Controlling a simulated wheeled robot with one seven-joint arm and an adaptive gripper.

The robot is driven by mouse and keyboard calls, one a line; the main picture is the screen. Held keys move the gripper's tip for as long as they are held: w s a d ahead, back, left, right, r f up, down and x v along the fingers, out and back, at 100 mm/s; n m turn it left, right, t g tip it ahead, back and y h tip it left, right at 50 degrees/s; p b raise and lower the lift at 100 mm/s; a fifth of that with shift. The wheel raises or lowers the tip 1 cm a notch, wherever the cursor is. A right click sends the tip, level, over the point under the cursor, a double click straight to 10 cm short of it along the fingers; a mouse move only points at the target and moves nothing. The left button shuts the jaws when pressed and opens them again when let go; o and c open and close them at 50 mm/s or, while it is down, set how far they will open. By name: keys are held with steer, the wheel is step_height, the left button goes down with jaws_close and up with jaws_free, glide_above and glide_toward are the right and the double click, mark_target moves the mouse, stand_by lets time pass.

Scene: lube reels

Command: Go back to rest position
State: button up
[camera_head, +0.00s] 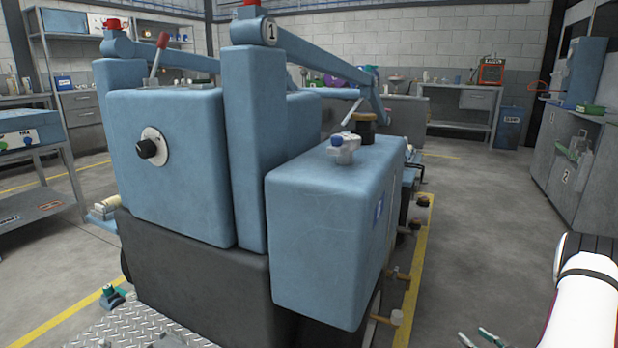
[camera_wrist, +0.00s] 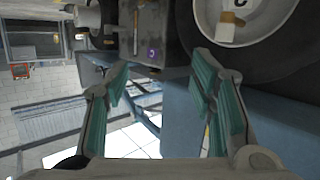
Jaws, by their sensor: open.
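My gripper (camera_wrist: 160,95) shows in the wrist view with its two teal-padded fingers spread wide apart. It is open, and nothing sits between the fingers. Beyond it are a dark grey panel and a round grey part (camera_wrist: 245,20) with a yellowish-and-white piece on it.
A large blue machine (camera_head: 170,160) with a blue side tank (camera_head: 325,235) fills the middle of the head view. Grey cabinets (camera_head: 565,170) stand at the right and a shelf (camera_head: 35,210) at the left. The floor (camera_head: 480,230) between machine and cabinets is mostly clear.

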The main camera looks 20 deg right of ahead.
steer(key=w+r+g+h, duration=0.1)
steer(key=w+r+g, duration=0.1)
steer(key=w+r, duration=0.5)
steer(key=w+r+g+h, duration=0.25)
steer(key=w+r, duration=0.25)
steer(key=r, duration=0.5)
steer(key=a+r+g, duration=0.4)
steer(key=a+r, duration=0.8)
steer(key=r, duration=0.1)
steer(key=s+a+r+m+g+y, duration=0.1)
steer(key=s+a+r, duration=0.35)
steer(key=a, duration=0.45)
steer(key=s+a+r+g+y, duration=0.1)
steer(key=s+a+r, duration=0.2)
steer(key=s+a, duration=0.35)
steer(key=s+a+n+g+y+p, duration=0.15)
steer(key=s+a+g+y, duration=0.25)
steer(key=s+a, duration=1.55)
step_height(320, 180, up, 40)
steer(key=s+t+p, duration=0.1)
steer(key=t+p, duration=0.2)
steer(key=p, duration=3.4)
steer(key=shift+d+r+t+p, duration=0.15)
steer(key=shift+d+t+p, duration=0.2)
steer(key=shift+p, duration=0.05)
